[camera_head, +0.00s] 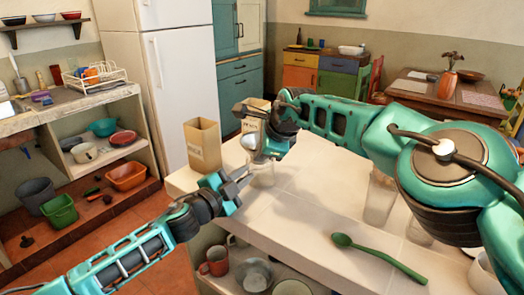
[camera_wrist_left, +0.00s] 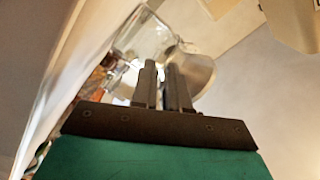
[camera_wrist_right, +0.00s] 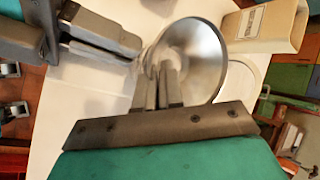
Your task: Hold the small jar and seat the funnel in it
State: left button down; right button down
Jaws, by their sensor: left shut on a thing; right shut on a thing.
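The small clear glass jar (camera_head: 262,174) is at the counter's left part, and it also shows in the left wrist view (camera_wrist_left: 140,38). My left gripper (camera_head: 233,184) is shut on it from the left. The grey metal funnel (camera_head: 249,142) is above the jar in the head view, with its wide mouth showing in the right wrist view (camera_wrist_right: 200,52). My right gripper (camera_head: 266,148) is shut on the funnel. The funnel's spout is hidden, so I cannot tell whether it is inside the jar. The two grippers are close together.
A tall tan carton (camera_head: 203,146) stands at the counter's back left; another carton (camera_head: 257,105) is behind my right gripper. A green spoon (camera_head: 378,257) lies at front right. A clear container (camera_head: 380,196) stands under my right arm. The counter's middle is clear.

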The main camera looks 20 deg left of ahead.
pick_arm(q)
jog(key=shift+d+r, duration=0.15)
jog(key=shift+r, duration=0.2)
pick_arm(e)
jog(key=shift+s+f, duration=0.25)
jog(key=shift+f, duration=0.7)
jog(key=c, duration=1.2)
grip_release()
jog(key=shift+c, duration=1.3)
pick_arm(q)
jog(key=shift+r, duration=0.1)
jog(key=shift+a, duration=0.2)
pick_arm(e)
jog(key=shift+r, duration=0.4)
pick_arm(q)
jog(key=shift+w, duration=0.1)
pick_arm(e)
jog(key=shift+w+a+r, duration=0.1)
jog(key=shift+r, duration=0.1)
jog(key=o, duration=0.3)
jog(key=shift+r, duration=0.25)
pick_arm(q)
jog(key=shift+f, duration=0.45)
pick_arm(e)
jog(key=shift+o, duration=0.2)
jog(key=shift+w+r, duration=0.1)
jog(key=shift+r, duration=2.85)
